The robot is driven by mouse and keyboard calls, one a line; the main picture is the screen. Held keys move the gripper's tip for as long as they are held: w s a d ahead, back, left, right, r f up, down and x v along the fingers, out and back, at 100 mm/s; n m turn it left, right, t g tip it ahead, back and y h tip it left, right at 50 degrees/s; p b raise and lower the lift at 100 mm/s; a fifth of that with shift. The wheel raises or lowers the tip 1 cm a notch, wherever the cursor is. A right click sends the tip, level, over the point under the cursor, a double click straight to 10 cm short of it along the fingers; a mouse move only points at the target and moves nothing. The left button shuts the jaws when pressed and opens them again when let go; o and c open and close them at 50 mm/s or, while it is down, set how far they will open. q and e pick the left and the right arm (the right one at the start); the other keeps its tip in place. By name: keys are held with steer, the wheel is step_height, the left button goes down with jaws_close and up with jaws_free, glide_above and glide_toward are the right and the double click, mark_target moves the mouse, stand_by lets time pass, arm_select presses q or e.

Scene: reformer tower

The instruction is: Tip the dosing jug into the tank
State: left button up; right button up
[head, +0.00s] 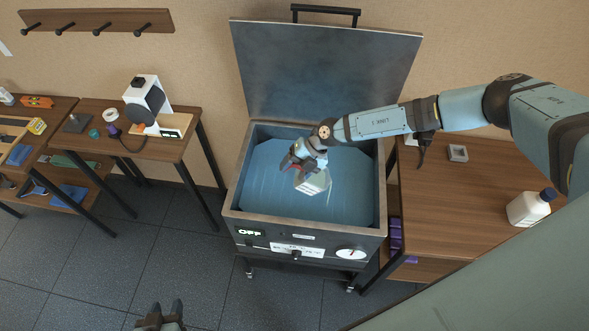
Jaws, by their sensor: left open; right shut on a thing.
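The tank (260,218) stands in the middle with its lid (325,75) raised at the back and blue liquid inside. My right gripper (302,166) is over the tank's opening, shut on the dosing jug (314,183). The jug is small and whitish and looks tilted. The gripper hides part of it, and I cannot tell whether anything is flowing out. My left gripper (163,316) is open and empty at the bottom edge of the head view, in front of the tank and to its left, above the floor.
The tank's front panel has an OFF display (249,232) and a dial (351,254). On the right bench (450,210) are a white bottle with a dark cap (530,207) and a small grey tray (458,153). Cluttered tables (165,150) stand left. The floor in front is clear.

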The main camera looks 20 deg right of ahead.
steer(key=shift+s+d+y+b, duration=0.2)
steer(key=shift+y+b, duration=0.2)
steer(key=shift+b, duration=0.25)
steer(key=shift+r, duration=0.3)
steer(key=shift+d+t+y+b, duration=0.15)
steer(key=shift+t+y+b, duration=0.15)
steer(key=shift+b, duration=0.45)
steer(key=shift+s+d+r+b, duration=0.1)
steer(key=shift+d+r+b, duration=0.1)
steer(key=shift+b, duration=0.4)
steer(key=shift+y, duration=0.3)
steer(key=shift+r, duration=0.1)
